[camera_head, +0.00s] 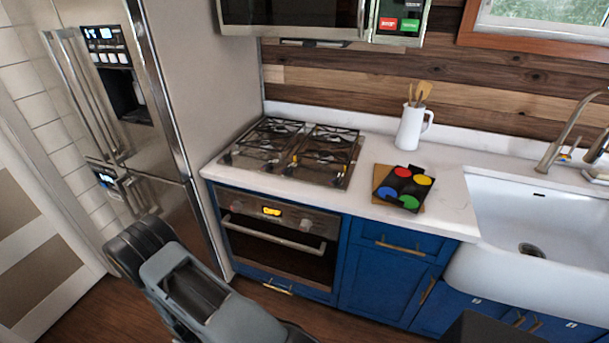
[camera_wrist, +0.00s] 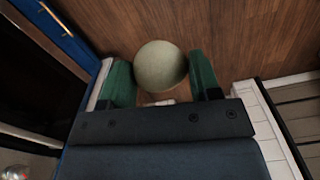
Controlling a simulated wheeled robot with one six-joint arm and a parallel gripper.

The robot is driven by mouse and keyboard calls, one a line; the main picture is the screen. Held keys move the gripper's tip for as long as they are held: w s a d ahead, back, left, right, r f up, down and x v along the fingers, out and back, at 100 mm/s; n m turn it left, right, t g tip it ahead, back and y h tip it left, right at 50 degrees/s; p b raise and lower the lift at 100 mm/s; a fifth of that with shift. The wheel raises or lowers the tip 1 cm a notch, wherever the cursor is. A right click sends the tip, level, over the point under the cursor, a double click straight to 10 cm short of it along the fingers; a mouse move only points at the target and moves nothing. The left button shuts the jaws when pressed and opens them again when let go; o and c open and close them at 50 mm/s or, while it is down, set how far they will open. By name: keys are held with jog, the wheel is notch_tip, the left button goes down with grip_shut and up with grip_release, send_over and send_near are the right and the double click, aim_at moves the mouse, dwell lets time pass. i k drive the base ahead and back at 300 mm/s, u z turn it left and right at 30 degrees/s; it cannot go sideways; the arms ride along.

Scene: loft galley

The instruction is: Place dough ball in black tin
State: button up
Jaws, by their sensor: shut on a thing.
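The dough ball (camera_wrist: 160,66) is pale, round and greenish-beige. In the wrist view it sits between the two green fingers of my gripper (camera_wrist: 157,62), which is shut on it, above the wooden floor. The black tin (camera_head: 403,181) lies on the counter in the head view, between the stove and the sink. It has four round places coloured red, yellow, blue and green. In the head view my arm is at the lower left, low in front of the oven and fridge and well away from the tin. The ball is hidden there.
The tin rests on a wooden board (camera_head: 379,178). A white jug with wooden utensils (camera_head: 411,128) stands behind it. The gas hob (camera_head: 295,150) is left, the white sink (camera_head: 530,220) right. A steel fridge (camera_head: 200,90) rises at left. A microwave (camera_head: 300,15) hangs above.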

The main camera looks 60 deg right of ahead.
aim_at(402, 174)
jog(key=z, duration=1.7)
